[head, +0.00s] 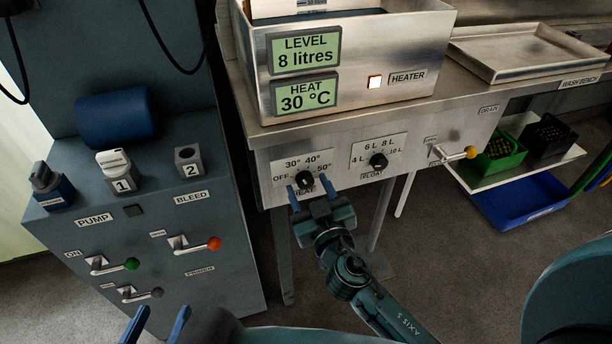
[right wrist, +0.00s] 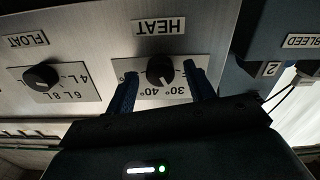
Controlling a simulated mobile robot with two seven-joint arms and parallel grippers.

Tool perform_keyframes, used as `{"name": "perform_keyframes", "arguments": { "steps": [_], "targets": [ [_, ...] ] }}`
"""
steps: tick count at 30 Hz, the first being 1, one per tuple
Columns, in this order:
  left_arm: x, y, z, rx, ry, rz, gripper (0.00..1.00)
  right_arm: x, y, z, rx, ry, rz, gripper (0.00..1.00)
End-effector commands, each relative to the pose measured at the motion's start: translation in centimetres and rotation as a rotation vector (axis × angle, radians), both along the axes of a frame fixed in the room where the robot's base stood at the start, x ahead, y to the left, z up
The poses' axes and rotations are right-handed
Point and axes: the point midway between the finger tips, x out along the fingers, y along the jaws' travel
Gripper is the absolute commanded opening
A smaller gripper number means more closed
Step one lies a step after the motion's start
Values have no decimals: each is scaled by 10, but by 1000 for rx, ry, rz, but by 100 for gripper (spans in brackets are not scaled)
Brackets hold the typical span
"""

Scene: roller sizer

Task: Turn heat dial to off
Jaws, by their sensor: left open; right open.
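The heat dial (head: 304,180) is a black knob on the metal front panel, with OFF, 30°, 40° and 50° marks around it. It also shows in the right wrist view (right wrist: 160,70), where the picture is upside down. My right gripper (head: 308,187) is open at the dial, one blue finger on each side. In the right wrist view the fingers (right wrist: 161,83) stand apart from the knob. The dial's exact pointer direction is hard to read. The heat display (head: 305,95) reads 30 °C. My left gripper (head: 155,325) is open and empty at the bottom edge.
The float dial (head: 378,161) sits just right of the heat dial. A drain lever (head: 455,153) with a yellow knob is further right. The heater lamp (head: 375,82) glows. A blue-grey pump cabinet (head: 230,270) with levers stands at left.

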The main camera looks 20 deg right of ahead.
Motion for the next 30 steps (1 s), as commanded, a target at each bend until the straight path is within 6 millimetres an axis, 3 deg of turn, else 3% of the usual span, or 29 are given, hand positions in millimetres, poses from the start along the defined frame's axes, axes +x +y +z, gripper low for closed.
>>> {"name": "perform_keyframes", "arguments": {
  "steps": [11,27,30],
  "targets": [
    [-1,-1,-1,-3,5,0,53,-1,0,0,0,1,-1,53],
    [-1,-1,-2,-1,6,0,53,-1,0,0,0,0,-1,9],
    [-1,-1,-2,-1,6,0,53,-1,0,0,-2,0,-1,9]
  ]
}}
